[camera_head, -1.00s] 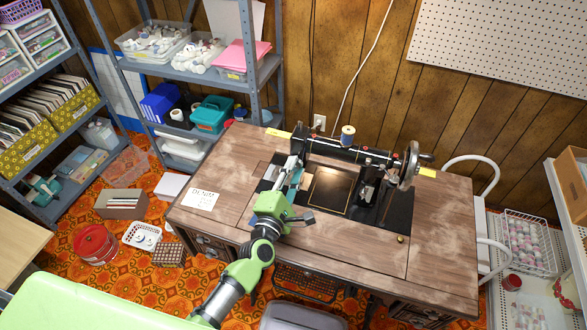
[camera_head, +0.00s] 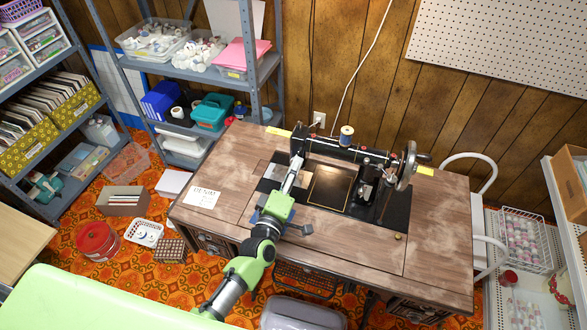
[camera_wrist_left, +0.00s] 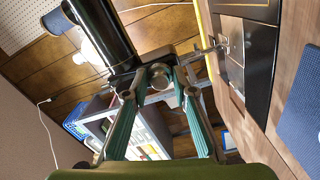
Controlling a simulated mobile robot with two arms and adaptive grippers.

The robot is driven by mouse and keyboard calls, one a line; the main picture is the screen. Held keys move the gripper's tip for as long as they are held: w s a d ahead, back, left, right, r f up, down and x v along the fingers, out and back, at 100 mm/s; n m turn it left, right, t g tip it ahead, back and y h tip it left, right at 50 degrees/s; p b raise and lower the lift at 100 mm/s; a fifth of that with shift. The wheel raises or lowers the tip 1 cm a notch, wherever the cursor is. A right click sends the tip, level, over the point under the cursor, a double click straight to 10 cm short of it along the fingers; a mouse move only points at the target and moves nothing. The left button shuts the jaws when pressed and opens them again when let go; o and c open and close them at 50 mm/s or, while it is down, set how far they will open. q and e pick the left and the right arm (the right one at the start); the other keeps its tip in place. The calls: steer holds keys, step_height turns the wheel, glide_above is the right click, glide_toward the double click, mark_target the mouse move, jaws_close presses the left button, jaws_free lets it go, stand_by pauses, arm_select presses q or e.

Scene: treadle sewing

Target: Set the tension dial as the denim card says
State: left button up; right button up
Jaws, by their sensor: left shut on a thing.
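The black sewing machine (camera_head: 340,150) stands on the wooden treadle table (camera_head: 430,262). The denim card (camera_head: 202,198), a white card with a dark heading, lies on the table at left; its smaller print is too small to read. My left gripper (camera_head: 296,166) reaches the left end of the machine's head. In the left wrist view, the gripper's teal fingers (camera_wrist_left: 160,92) are shut on the round silver tension dial (camera_wrist_left: 159,75). The dial's markings cannot be read, and in the head view the gripper hides it. My right gripper is not in view.
A white chair (camera_head: 480,215) stands right of the table. Shelves (camera_head: 185,75) stand behind left. The table's front right is mostly clear.

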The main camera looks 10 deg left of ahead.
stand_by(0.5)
arm_select(q)
steer(key=o, duration=0.9)
steer(key=s+a, duration=0.1)
steer(key=s, duration=1.1)
steer(key=shift+f, duration=0.1)
